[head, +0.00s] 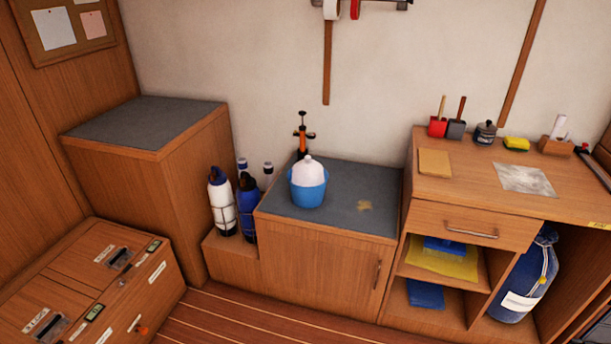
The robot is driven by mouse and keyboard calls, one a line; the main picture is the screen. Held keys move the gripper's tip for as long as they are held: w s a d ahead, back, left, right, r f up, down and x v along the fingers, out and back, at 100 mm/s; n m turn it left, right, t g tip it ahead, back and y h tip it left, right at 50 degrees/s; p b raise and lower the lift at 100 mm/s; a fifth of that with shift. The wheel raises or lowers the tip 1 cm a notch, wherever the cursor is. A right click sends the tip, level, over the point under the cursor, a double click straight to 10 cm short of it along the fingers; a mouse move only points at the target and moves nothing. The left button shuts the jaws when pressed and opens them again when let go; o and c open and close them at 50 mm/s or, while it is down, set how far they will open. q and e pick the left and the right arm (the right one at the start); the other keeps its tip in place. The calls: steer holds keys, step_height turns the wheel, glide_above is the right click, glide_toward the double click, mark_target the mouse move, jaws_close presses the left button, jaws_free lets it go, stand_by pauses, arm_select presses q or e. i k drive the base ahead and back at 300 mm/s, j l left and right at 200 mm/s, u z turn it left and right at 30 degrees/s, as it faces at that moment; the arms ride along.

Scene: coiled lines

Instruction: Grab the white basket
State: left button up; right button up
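I see no clear white basket in the head view. The nearest match is a blue bucket-like container (308,192) with a rounded white top (308,170), standing upright on the grey top of the low middle cabinet (342,227). I cannot tell whether the white part is a lid or something inside. Neither of my grippers is in view.
An orange and black tool (303,135) stands behind the blue container. Several bottles (222,200) stand to its left. The taller left cabinet (145,120) has a bare top. The right desk (470,190) holds small items, with a large blue bag (525,280) below.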

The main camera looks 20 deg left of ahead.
mark_target(307, 173)
steer(key=i+l+u, duration=0.3)
steer(key=i+l, duration=0.45)
steer(key=i, duration=0.15)
